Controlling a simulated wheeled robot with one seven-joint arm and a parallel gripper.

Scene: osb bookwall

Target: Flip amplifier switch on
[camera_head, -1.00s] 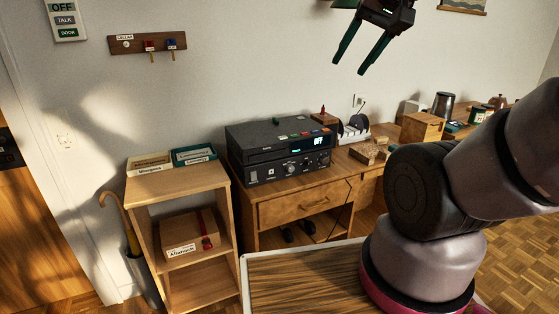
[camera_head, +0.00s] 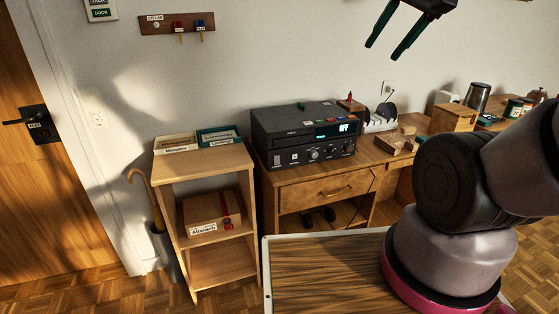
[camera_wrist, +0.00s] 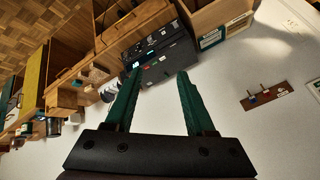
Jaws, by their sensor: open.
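A stack of two black hi-fi units stands on the wooden desk. The lower unit (camera_head: 312,155), with a row of round knobs and a small pale switch-like patch at its left, looks like the amplifier. The upper unit (camera_head: 300,132) has a lit display that seems to read OFF. I cannot make out the switch's position. The stack also shows, upside down, beyond my fingertips in the wrist view (camera_wrist: 152,46). My gripper (camera_head: 382,50) is open and empty, high in front of the wall and well apart from the stack. Its green fingers (camera_wrist: 157,73) are spread in the wrist view.
A small wooden shelf (camera_head: 207,166) with labelled boxes stands left of the desk (camera_head: 330,190). A key rack (camera_head: 176,23) hangs on the wall. Small wooden blocks (camera_head: 398,142) lie right of the stack. A wood-grained tabletop (camera_head: 325,275) is in front.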

